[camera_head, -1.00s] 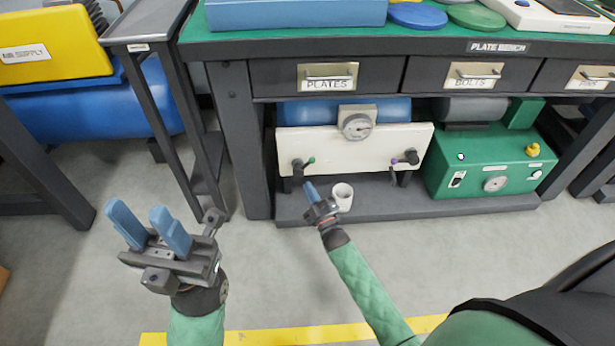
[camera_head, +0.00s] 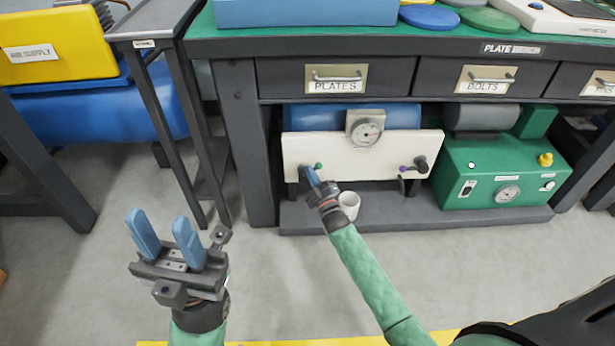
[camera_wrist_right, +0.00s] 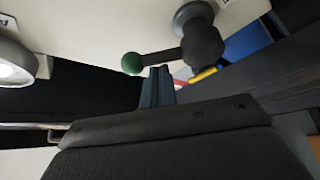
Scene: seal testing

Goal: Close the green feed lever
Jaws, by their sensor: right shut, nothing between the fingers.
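The green feed lever (camera_head: 318,166) is on the left of the white panel; its green knob points right and slightly up from its dark pivot. In the right wrist view its green ball knob (camera_wrist_right: 131,63) sits left of the dark pivot, with a short dark arm between. My right gripper (camera_head: 312,177) is shut and empty, its blue fingertips just below the lever. In the wrist view the fingertips (camera_wrist_right: 157,72) are just under the arm near the knob; I cannot tell whether they touch it. My left gripper (camera_head: 165,238) is open and empty over the floor.
A purple-knobbed lever (camera_head: 405,169) is on the panel's right, below a gauge (camera_head: 366,131). A white cup (camera_head: 349,204) stands on the low shelf (camera_head: 400,222), close to my right gripper. A green machine (camera_head: 500,170) is at right. Bench drawers (camera_head: 337,78) overhang the panel.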

